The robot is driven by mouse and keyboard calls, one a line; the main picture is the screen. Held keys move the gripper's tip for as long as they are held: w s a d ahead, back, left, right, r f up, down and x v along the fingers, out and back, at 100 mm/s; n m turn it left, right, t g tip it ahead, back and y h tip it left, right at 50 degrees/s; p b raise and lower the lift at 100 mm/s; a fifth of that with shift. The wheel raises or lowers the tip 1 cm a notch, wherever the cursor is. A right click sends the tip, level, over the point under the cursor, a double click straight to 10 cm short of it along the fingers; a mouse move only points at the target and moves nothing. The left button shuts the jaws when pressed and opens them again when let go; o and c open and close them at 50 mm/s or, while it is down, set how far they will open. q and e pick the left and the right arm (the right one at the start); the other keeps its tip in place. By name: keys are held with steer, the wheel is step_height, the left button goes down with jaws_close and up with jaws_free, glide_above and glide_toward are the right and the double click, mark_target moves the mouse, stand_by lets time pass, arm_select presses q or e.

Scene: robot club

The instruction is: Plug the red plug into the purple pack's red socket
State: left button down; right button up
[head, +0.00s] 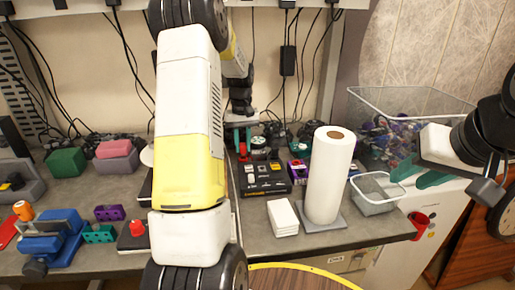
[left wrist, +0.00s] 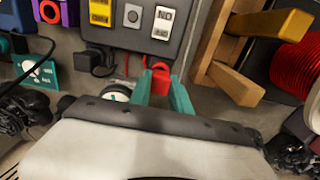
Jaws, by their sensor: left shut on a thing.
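My left gripper (head: 240,138) hangs over the back of the bench, beyond the black switch box. In the left wrist view its teal fingers (left wrist: 162,88) are shut on the red plug (left wrist: 160,70). The plug also shows small in the head view (head: 243,152). The purple pack (head: 299,171) stands right of the black box in the head view. In the left wrist view the purple pack (left wrist: 70,12) is at the top left, with its red socket (left wrist: 49,11) facing the camera. Plug and socket are clearly apart. My right gripper (head: 402,166) is at the right, empty, its teal fingers spread.
The black switch box (head: 266,190) stands beside the pack. A paper towel roll (head: 328,175) stands right of it, with white pads (head: 283,217) in front. A wire basket (head: 378,193) and a clear bin (head: 410,100) are further right. A red spool (left wrist: 298,70) is near the gripper.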

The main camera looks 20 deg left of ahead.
mark_target(243, 144)
arm_select(q)
steer(key=shift+r, duration=0.15)
steer(key=shift+r, duration=1.65)
